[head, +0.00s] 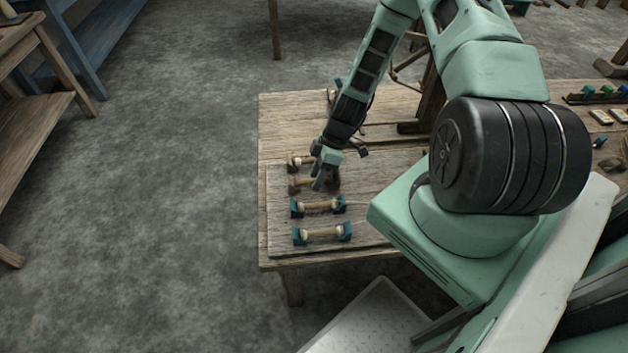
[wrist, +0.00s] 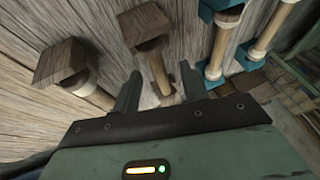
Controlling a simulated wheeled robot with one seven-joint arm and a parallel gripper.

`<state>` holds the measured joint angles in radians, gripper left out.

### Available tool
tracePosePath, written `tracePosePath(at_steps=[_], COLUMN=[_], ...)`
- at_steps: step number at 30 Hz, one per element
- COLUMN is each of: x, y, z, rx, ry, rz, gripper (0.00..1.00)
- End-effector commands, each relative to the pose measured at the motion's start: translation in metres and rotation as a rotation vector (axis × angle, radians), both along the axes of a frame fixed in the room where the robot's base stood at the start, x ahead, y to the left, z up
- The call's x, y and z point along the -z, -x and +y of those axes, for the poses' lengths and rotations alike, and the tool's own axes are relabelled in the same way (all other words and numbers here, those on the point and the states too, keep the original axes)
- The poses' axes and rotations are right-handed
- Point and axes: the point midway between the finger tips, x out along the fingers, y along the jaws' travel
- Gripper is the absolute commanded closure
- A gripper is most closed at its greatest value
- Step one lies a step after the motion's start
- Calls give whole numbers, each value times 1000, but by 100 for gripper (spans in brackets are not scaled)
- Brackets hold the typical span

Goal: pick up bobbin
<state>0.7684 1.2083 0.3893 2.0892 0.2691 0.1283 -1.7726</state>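Bobbins lie in a row on a wooden board (head: 282,222) on the table. Two have dark brown ends: one at the back (head: 299,163), the other just in front of it (head: 299,185). Two teal-ended bobbins, a nearer one (head: 322,234) and one behind it (head: 318,206), lie in front. My gripper (head: 321,180) points down over the brown-ended pair and partly hides them. In the wrist view my gripper (wrist: 160,82) is open, and a brown-ended bobbin (wrist: 157,67) shows between its fingers. I cannot tell how far down the fingers reach beside it.
The wooden table (head: 280,112) carries a dark loom frame behind the board. Small coloured items (head: 604,92) lie at the far right. A wooden stand (head: 30,110) and a blue bench (head: 100,40) are on the left. The grey floor between is clear.

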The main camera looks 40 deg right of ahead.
Motion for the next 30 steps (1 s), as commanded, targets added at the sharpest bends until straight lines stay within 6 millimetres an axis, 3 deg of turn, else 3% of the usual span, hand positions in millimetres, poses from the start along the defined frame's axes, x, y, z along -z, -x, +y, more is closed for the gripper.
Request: tracePosePath(at_steps=[1,4,5,19,30], x=[0,0,0,-6,-60], y=[0,0,0,0,-1], z=[0,0,0,0,-1], rx=[0,0,0,-1,0], ry=[0,0,0,-1,2], rz=[0,0,0,-1,-4], gripper=[70,98,100,100,100])
